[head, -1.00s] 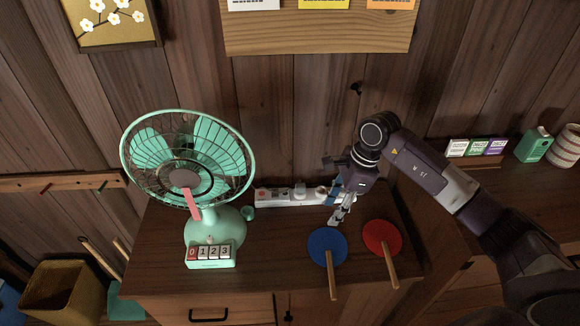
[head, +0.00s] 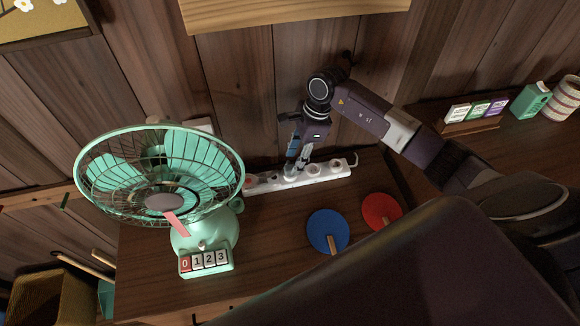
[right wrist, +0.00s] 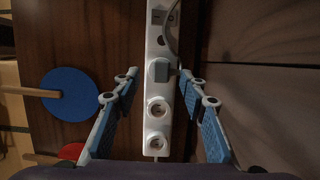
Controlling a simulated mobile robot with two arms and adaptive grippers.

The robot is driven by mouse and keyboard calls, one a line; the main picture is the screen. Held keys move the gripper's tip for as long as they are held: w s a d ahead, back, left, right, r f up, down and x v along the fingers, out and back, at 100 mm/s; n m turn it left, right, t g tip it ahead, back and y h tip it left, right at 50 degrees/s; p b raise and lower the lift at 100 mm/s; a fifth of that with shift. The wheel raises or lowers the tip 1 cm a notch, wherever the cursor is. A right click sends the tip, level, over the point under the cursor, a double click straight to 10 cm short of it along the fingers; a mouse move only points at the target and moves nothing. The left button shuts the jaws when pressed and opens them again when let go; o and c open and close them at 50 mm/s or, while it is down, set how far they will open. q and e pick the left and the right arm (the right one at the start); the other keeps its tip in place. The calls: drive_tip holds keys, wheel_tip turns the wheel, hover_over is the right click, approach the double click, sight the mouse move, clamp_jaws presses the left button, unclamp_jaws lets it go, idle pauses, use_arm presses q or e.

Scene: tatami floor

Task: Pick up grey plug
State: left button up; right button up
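The grey plug (right wrist: 159,71) sits in a socket of the white power strip (right wrist: 155,115), which runs top to bottom in the right wrist view. My right gripper (right wrist: 159,77) is open. Its two fingers stand apart on either side of the strip, with the tips near the level of the plug and nothing held. In the head view, my right gripper (head: 296,167) points down over the power strip (head: 328,174) at the back of the cabinet top and partly hides it. The plug cannot be made out clearly there. My left gripper is not in view.
A green fan (head: 200,235) stands left of the strip. A blue paddle (head: 328,229) and a red paddle (head: 380,209) lie in front. The wooden wall (head: 240,90) is close behind the strip. A grey cord (right wrist: 171,38) runs along the strip beyond the plug.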

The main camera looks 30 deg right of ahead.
sight(290, 167)
drive_tip(key=shift+x, duration=1.2)
drive_tip(key=shift+w+a+f, duration=0.1)
drive_tip(key=shift+w+f, duration=0.05)
drive_tip(key=shift+f, duration=0.2)
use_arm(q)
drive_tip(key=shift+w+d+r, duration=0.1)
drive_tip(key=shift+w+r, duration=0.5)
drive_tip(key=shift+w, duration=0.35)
use_arm(e)
drive_tip(key=shift+c, duration=0.4)
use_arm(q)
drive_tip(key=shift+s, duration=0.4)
use_arm(e)
clamp_jaws()
drive_tip(key=shift+r, duration=0.1)
